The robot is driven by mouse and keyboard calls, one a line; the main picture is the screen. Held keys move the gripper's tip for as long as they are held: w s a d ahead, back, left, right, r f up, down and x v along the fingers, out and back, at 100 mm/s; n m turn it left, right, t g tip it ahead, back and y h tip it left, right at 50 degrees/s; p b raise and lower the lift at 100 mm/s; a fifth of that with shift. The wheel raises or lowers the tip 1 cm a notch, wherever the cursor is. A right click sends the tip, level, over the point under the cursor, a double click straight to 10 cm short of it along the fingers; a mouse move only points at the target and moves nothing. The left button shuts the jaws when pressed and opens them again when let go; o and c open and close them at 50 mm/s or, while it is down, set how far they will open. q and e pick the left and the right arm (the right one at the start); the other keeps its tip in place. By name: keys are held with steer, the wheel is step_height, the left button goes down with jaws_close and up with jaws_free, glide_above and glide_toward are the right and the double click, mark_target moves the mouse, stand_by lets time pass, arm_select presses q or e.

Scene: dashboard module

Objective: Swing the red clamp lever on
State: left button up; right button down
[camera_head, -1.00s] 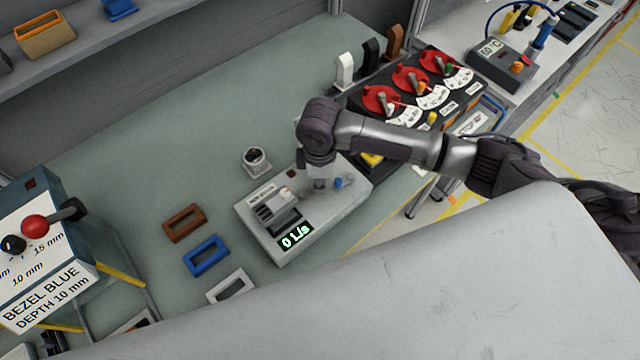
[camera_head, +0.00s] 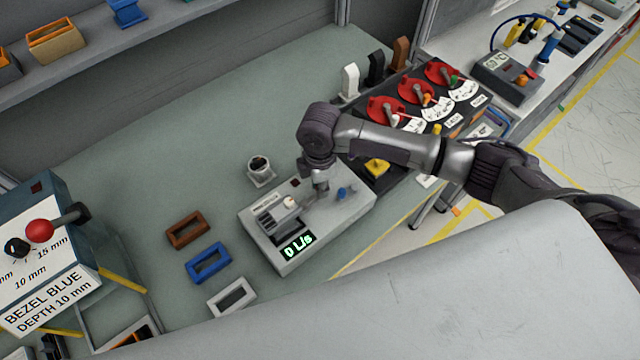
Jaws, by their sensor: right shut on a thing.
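The grey tester (camera_head: 275,258) stands on the bench with its display reading 0 L/s. A grey slotted part (camera_head: 283,222), a pale round knob (camera_head: 288,202) and a blue knob (camera_head: 342,193) show on its top. My right gripper (camera_head: 314,204) points down over the tester, between the pale and blue knobs. It is shut on a small part there, which its fingers mostly hide. I cannot make out a red clamp lever at the tester. My left gripper is not in view.
Brown, blue and white bezels (camera_head: 208,263) lie left of the tester, with a small round gauge (camera_head: 260,170) behind it. A panel with red dials (camera_head: 386,112) stands behind my right arm.

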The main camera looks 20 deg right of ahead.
steer(key=shift+w+r, duration=0.1)
steer(key=c, duration=1.3)
jaws_free()
steer(key=shift+c, duration=0.2)
step_height(320, 180, up, 12)
